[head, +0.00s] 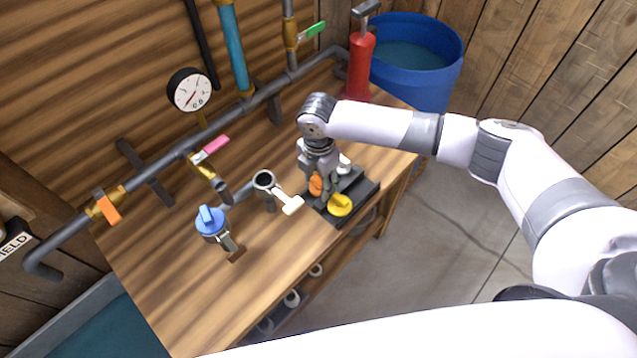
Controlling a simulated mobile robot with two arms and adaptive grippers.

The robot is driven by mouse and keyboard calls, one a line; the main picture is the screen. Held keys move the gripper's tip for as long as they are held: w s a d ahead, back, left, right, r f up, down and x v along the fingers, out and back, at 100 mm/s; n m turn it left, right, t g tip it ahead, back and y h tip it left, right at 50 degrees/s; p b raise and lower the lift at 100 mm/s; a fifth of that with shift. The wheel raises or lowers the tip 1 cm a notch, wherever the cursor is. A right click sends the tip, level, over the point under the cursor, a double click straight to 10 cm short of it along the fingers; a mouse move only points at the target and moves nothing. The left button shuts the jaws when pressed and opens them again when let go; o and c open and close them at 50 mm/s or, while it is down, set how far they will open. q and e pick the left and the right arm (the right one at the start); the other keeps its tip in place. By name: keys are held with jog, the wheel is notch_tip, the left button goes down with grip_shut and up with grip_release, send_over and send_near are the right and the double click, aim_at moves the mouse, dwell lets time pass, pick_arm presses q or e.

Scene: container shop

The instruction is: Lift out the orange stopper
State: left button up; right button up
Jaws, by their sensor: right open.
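The orange stopper (316,186) stands in a dark block (362,206) near the right front edge of the wooden bench. My right gripper (323,190) reaches down from above, with its open fingers around or right beside the orange stopper. The fingers partly hide the stopper, and I cannot tell whether they touch it. A yellow stopper (340,204) sits in the same block just in front, and a white piece (344,164) shows behind the gripper. My left gripper is not in view.
A grey holder with a white handle (291,205) and a blue-topped valve (210,221) stand left of the block on the bench (180,285). Pipes with a gauge (191,90) run along the wall. A red pump (360,68) and blue barrel (440,80) stand behind.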

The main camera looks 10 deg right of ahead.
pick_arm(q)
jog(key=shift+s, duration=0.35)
pick_arm(e)
jog(key=shift+f, duration=0.15)
jog(key=c, duration=0.9)
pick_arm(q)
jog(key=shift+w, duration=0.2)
